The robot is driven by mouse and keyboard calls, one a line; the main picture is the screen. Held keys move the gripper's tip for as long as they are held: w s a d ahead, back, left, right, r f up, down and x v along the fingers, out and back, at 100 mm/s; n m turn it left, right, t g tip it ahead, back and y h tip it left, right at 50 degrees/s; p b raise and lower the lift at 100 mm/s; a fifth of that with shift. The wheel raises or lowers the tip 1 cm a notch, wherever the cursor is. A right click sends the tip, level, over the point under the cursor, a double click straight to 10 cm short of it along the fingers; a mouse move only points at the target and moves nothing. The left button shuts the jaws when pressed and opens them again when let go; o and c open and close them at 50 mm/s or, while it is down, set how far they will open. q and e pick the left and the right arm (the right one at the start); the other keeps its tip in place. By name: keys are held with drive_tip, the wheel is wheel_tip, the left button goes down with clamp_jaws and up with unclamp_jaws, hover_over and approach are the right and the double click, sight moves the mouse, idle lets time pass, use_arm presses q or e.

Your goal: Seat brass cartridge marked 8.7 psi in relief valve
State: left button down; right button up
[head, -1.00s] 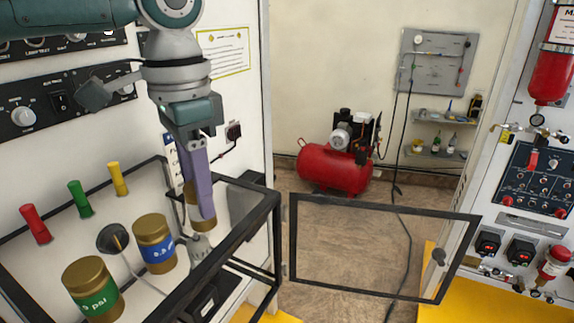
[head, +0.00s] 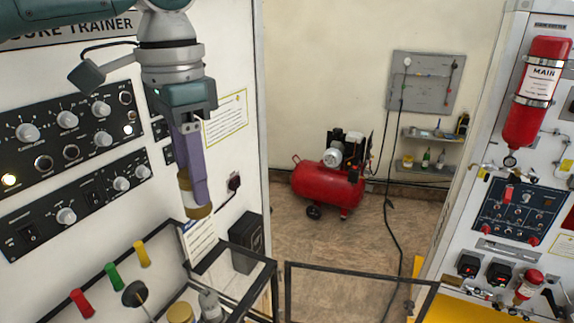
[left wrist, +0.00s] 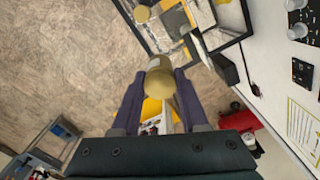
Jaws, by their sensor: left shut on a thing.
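My left gripper (head: 194,180), with purple fingers, is shut on a brass cartridge (head: 197,208). It holds the cartridge in the air, above and behind the black-framed case. The left wrist view shows the held cartridge (left wrist: 160,82) between the two fingers; its marking cannot be read. A grey fitting (head: 210,306), perhaps the relief valve, stands below in the case, partly cut off by the picture's bottom edge. The top of another brass cartridge (head: 180,313) shows to its left, label hidden. My right gripper is not in view.
Red (head: 81,303), green (head: 114,277) and yellow (head: 142,254) handles stand along the case's left side. A black round knob (head: 134,293) is near them. The black frame (head: 245,293) edges the case. A control panel (head: 70,140) is behind on the left.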

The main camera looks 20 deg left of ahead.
use_arm(q)
drive_tip(key=shift+r, duration=0.55)
drive_tip(key=s+d+r+n, duration=0.3)
drive_tip(key=s+d+r, duration=0.1)
drive_tip(key=s, duration=0.3)
drive_tip(key=s+d+r+n, duration=0.3)
drive_tip(key=s+d+r, duration=0.1)
drive_tip(key=s+r, duration=0.1)
drive_tip(key=shift+s+d, duration=0.2)
drive_tip(key=shift+s, duration=0.65)
